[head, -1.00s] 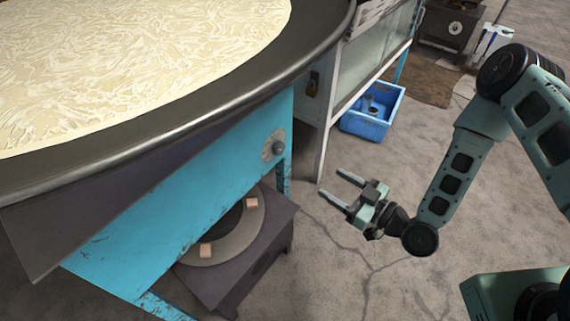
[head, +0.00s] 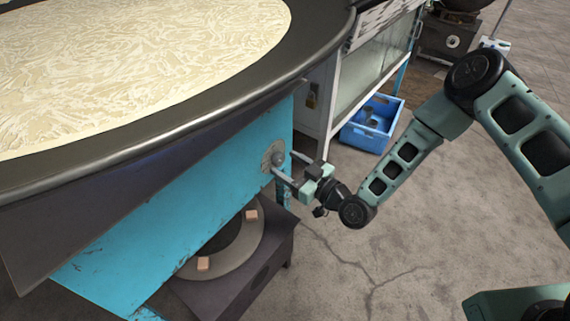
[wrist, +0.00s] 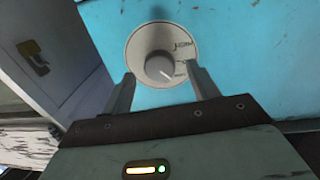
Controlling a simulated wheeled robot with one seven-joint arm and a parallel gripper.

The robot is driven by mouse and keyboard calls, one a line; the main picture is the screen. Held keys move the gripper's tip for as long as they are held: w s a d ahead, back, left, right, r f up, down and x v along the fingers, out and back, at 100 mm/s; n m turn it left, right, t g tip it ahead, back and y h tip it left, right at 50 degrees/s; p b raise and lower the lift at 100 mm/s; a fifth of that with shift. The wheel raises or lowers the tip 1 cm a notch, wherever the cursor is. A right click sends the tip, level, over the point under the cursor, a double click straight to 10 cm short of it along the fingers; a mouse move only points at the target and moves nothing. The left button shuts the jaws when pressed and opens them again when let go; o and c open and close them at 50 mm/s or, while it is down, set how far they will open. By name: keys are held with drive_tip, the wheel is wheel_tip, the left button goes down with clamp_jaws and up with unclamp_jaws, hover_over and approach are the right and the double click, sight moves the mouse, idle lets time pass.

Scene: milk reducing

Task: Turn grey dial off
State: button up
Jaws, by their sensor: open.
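The grey dial (head: 277,158) is a round knob on a pale disc fixed to the blue panel (head: 215,185) below the big pan. In the wrist view the dial (wrist: 159,68) shows a white pointer mark toward the lower right and faint printing on the disc's right side. My gripper (head: 284,164) is open at the dial. In the wrist view its fingers (wrist: 160,82) stand on either side of the knob's lower part, with a gap around it. Whether they touch the knob cannot be told.
The wide pan (head: 180,130) of pale, creamy skin overhangs the panel. A dark burner stand (head: 270,262) sits below. A blue crate (head: 352,137) and a glass-sided cabinet (head: 350,85) stand behind.

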drive_tip(key=shift+x, duration=0.8)
drive_tip(key=c, duration=1)
drive_tip(key=shift+m, duration=0.3)
drive_tip(key=m, duration=0.3)
drive_tip(key=shift+m+g, duration=0.3)
drive_tip(key=shift+m, duration=1.8)
drive_tip(key=shift+d, duration=0.1)
